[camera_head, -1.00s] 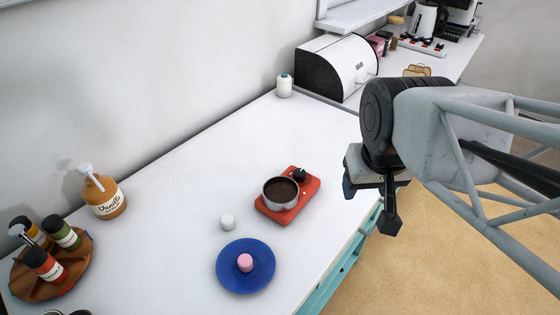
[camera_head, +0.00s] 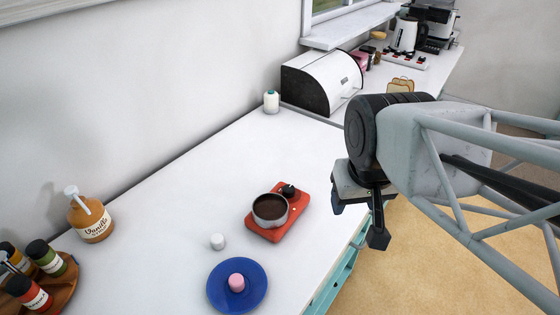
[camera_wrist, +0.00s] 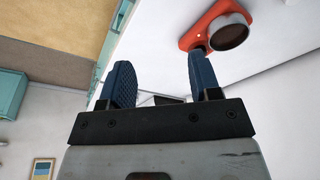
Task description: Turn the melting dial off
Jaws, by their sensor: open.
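The melting dial is a small black knob (camera_head: 288,190) on the back corner of a red hot plate (camera_head: 266,232) on the white counter. A small pot of dark brown contents (camera_head: 270,209) sits on the plate. In the wrist view the red plate (camera_wrist: 198,33) and pot (camera_wrist: 229,34) are at the upper right; the knob is largely hidden behind the right finger. My gripper (camera_head: 357,220) is to the right of the plate, past the counter's front edge, apart from the dial. Its blue fingers (camera_wrist: 160,75) are spread and empty.
A blue plate (camera_head: 219,300) with a pink piece (camera_head: 236,282) and a white piece (camera_head: 217,241) are near the hot plate. A syrup bottle (camera_head: 91,218) and bottles on a wooden tray stand left. A bread box (camera_head: 323,82) is at the back. The middle counter is clear.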

